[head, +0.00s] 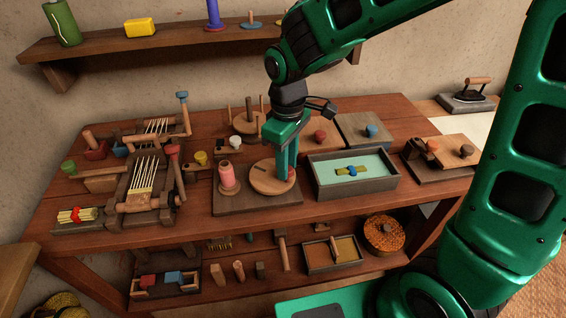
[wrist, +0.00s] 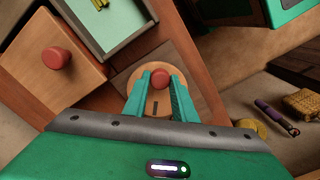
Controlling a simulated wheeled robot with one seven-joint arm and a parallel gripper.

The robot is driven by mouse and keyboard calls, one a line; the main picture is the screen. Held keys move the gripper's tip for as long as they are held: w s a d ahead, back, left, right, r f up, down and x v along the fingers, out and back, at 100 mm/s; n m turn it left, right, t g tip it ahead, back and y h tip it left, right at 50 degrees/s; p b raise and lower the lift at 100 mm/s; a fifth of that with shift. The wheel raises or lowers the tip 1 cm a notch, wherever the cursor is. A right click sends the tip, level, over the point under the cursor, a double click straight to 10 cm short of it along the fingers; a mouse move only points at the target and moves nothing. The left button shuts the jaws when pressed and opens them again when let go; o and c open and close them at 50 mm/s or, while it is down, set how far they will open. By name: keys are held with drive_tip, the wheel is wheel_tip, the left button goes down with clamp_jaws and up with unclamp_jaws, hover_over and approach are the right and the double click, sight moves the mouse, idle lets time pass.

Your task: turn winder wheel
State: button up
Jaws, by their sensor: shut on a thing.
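The winder wheel (head: 262,181) is a flat round wooden disc on a dark board (head: 232,203) at the front middle of the bench. A red knob (wrist: 159,79) stands on the wheel near its rim. My gripper (head: 288,177) points down at the wheel's right side, its fingers shut on the knob. In the wrist view the wheel (wrist: 135,82) shows behind the fingers, with a dark mark on its face. The fingers partly hide the knob in the head view. A pink spool (head: 227,178) stands on the same board, left of the wheel.
A grey tray with a pale green inside (head: 384,186) stands close to the right of the wheel. A small wooden loom (head: 140,190) is to the left. Round wooden and knobbed boards stand behind my gripper. The lower shelf (head: 215,280) holds blocks and boxes.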

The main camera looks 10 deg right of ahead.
drive_tip(key=shift+w, duration=0.15)
drive_tip(key=o, duration=1)
drive_tip(key=shift+o, duration=0.2)
drive_tip(key=shift+r, duration=0.1)
wheel_tip(320, 180, up, 10)
drive_tip(key=shift+r, duration=0.25)
